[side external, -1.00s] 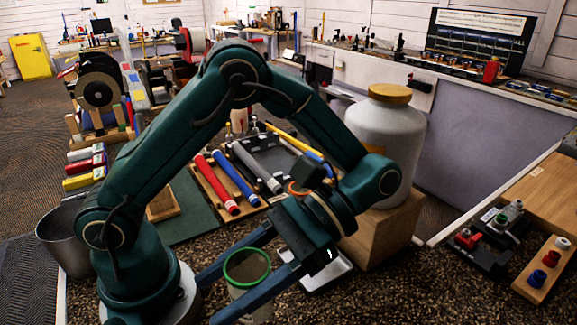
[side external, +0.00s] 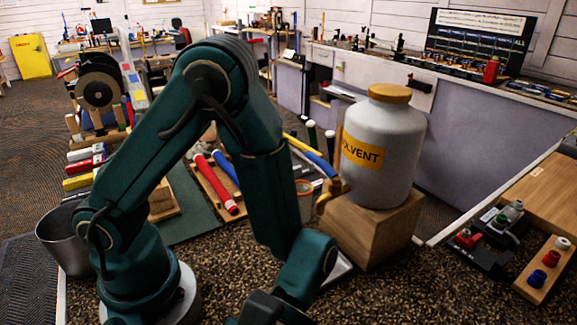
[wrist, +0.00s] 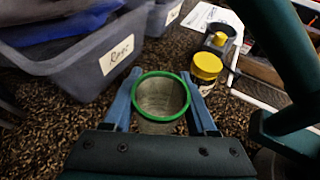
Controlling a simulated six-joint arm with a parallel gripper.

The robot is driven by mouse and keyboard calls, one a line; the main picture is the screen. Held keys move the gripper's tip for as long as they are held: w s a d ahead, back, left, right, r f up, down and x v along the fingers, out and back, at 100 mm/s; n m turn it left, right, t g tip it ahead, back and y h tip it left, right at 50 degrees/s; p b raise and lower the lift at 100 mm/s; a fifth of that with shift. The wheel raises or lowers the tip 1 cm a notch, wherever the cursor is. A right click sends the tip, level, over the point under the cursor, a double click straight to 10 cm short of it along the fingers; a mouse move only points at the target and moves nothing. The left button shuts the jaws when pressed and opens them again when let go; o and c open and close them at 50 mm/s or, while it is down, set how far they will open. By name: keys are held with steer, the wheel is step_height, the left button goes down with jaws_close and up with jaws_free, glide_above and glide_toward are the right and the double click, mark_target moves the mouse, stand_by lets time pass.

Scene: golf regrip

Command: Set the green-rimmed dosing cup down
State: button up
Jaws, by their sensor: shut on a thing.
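The green-rimmed dosing cup (wrist: 160,104) is between the two blue fingers of my gripper (wrist: 162,76) in the wrist view. The gripper is shut on it, with a finger along each side. The cup's open mouth faces the camera, and its inside looks grey and clear. I cannot tell whether its base touches the surface below. In the side external view the cup and fingers are out of frame, past the bottom edge below my wrist.
A grey bin (wrist: 85,75) with a paper label is close left of the cup. A yellow-lidded jar (wrist: 207,68) stands to the right. Speckled surface at front right (side external: 440,285) is clear.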

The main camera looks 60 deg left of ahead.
steer(key=shift+s+d+f, duration=0.25)
steer(key=shift+s+f, duration=0.15)
steer(key=shift+s, duration=0.15)
steer(key=shift+f, duration=2)
steer(key=o, duration=1.3)
steer(key=shift+o, duration=0.2)
steer(key=shift+w+r, duration=0.1)
steer(key=shift+w, duration=0.05)
